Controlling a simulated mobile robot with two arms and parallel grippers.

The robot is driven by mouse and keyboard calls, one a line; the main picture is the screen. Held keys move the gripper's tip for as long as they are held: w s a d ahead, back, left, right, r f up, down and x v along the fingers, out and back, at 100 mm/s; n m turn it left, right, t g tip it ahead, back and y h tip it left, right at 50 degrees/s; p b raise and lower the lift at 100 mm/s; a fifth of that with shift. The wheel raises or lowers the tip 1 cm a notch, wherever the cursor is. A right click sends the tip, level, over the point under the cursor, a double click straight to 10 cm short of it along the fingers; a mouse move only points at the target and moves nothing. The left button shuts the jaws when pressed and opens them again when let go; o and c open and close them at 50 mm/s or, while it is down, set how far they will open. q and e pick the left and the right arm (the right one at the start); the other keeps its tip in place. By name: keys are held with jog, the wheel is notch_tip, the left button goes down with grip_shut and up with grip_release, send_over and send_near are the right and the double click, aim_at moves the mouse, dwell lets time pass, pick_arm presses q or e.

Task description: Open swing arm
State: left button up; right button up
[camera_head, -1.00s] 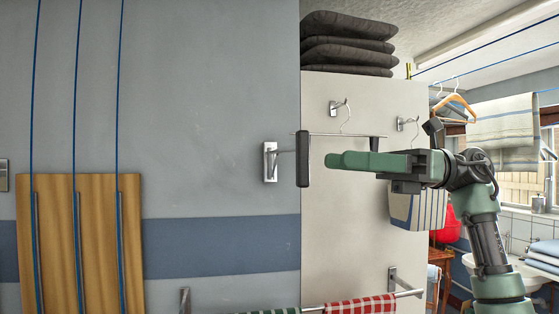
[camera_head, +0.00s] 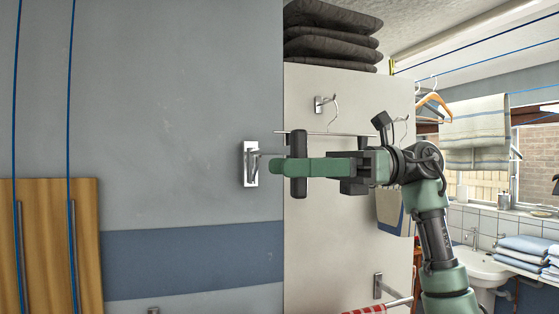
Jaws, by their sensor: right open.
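The swing arm is a metal arm on a wall bracket (camera_head: 250,164), with an upright black handle (camera_head: 298,188) at its end. My right gripper (camera_head: 284,167) comes in from the right with its green fingers level and pointing left. One green finger crosses in front of the handle's middle, and its tip reaches a little past the handle's left side. The gripper is open. The other finger is hard to make out, and I cannot tell whether the fingers touch the handle. My left gripper is out of view.
A white panel (camera_head: 350,245) with hooks and a hanger stands behind my right arm. Dark cushions (camera_head: 330,38) lie on top of it. A low rail with a checked cloth is at the bottom. A wooden board (camera_head: 45,250) hangs at left.

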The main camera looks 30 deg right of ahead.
jog(key=shift+w+x, duration=0.2)
jog(key=shift+x, duration=1)
jog(key=shift+s+d+f, duration=0.1)
jog(key=shift+s+d, duration=0.05)
jog(key=shift+c, duration=0.6)
grip_shut()
